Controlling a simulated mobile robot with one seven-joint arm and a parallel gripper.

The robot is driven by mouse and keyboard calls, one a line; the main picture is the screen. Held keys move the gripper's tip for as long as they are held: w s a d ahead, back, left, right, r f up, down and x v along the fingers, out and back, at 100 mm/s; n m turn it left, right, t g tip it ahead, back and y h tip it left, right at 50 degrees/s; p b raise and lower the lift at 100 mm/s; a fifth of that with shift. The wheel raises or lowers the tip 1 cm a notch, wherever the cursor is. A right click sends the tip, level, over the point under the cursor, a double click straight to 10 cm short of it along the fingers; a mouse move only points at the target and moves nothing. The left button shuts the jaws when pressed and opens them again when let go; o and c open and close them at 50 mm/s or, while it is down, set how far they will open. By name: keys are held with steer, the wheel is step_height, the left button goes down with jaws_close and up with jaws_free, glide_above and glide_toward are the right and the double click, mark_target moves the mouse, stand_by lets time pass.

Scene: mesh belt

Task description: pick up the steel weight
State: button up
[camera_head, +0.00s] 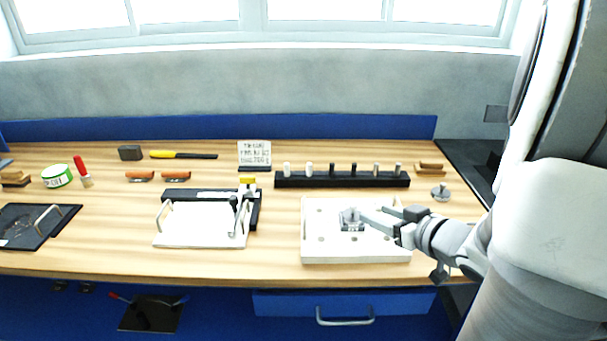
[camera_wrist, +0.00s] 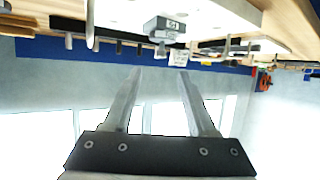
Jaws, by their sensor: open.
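A round steel piece with a knob on top, which looks like the steel weight (camera_head: 440,192), stands upright on the wooden bench right of the white plate. My gripper (camera_head: 373,215) reaches in from the right over the white plate (camera_head: 318,250), to the left of and nearer than that piece. Its two fingers are apart and empty, and they also show in the wrist view (camera_wrist: 159,72). A grey metal block (camera_head: 351,220) with markings is at the plate, close to the fingertips. In the wrist view the block (camera_wrist: 166,27) appears beyond the fingers, not between them.
A black rack (camera_head: 340,181) with several short pegs stands behind the plate. A wooden-handled item (camera_head: 430,168) lies behind the round steel piece. A white board with a clamp (camera_head: 200,228) is to the left. Bare bench surrounds the round piece.

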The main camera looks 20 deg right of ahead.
mark_target(356, 207)
steer(key=b+x, duration=0.2)
steer(key=x, duration=0.6)
steer(key=shift+s+f, duration=0.1)
steer(key=b+x, duration=0.1)
steer(key=x, duration=0.3)
steer(key=shift+a+f+b, duration=0.1)
steer(key=shift+f+b, duration=0.2)
steer(key=shift+b, duration=0.05)
steer(key=shift+w, duration=0.45)
jaws_close()
